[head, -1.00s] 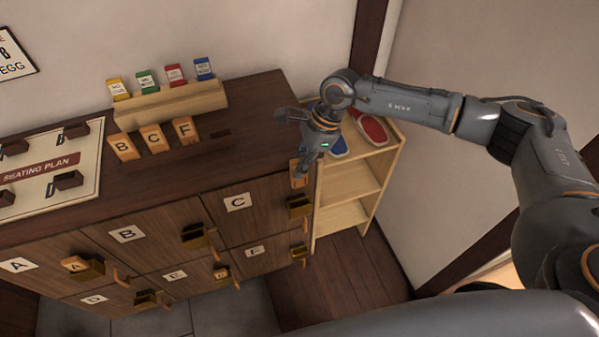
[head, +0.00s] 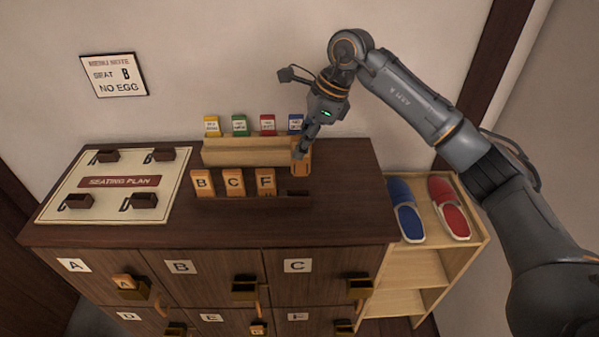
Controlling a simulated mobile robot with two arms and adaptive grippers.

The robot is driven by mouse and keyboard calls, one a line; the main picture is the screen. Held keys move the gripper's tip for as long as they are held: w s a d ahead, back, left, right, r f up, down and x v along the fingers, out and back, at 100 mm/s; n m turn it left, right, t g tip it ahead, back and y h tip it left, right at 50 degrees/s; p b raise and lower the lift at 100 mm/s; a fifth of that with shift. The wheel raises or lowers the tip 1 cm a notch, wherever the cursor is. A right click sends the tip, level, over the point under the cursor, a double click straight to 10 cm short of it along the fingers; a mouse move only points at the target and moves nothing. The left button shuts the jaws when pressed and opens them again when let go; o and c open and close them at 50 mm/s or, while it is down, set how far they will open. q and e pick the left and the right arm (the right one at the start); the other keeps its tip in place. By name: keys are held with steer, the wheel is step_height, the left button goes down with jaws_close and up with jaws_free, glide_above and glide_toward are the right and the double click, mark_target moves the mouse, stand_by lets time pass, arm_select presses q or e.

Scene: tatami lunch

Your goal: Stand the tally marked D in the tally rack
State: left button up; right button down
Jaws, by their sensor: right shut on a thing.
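My right gripper (head: 302,148) is shut on a wooden tally (head: 300,170) and holds it upright at the right end of the tally rack. The tally's letter is too small and covered to read. The tally rack (head: 288,202) is a dark strip on the cabinet top. Tallies B (head: 203,184), C (head: 234,184) and F (head: 265,183) stand in it side by side. The place to the right of F shows a dark slot, just below the held tally. I cannot tell whether the tally touches the rack. My left gripper is out of view.
A pale wooden block (head: 240,155) with several coloured cards stands behind the rack. A seating plan board (head: 90,210) lies on the left. Lettered drawers with holders fill the cabinet front; drawer A holds a tally (head: 123,283). A slipper shelf (head: 410,265) stands at right.

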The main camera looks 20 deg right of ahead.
mark_target(298, 173)
steer(key=shift+w+a+r, duration=0.25)
steer(key=shift+w+a, duration=0.05)
steer(key=shift+w, duration=0.1)
steer(key=shift+s+f+b, duration=0.15)
steer(key=shift+f+b, duration=0.35)
steer(key=shift+f, duration=0.15)
steer(key=shift+f+b, duration=1.3)
steer(key=shift+f, duration=0.85)
steer(key=shift+f+b, duration=0.55)
steer(key=shift+b, duration=0.1)
steer(key=shift+f+b, duration=0.5)
steer(key=shift+f, duration=0.1)
steer(key=shift+f, duration=0.2)
steer(key=shift+f+b, duration=0.4)
steer(key=shift+b, duration=0.2)
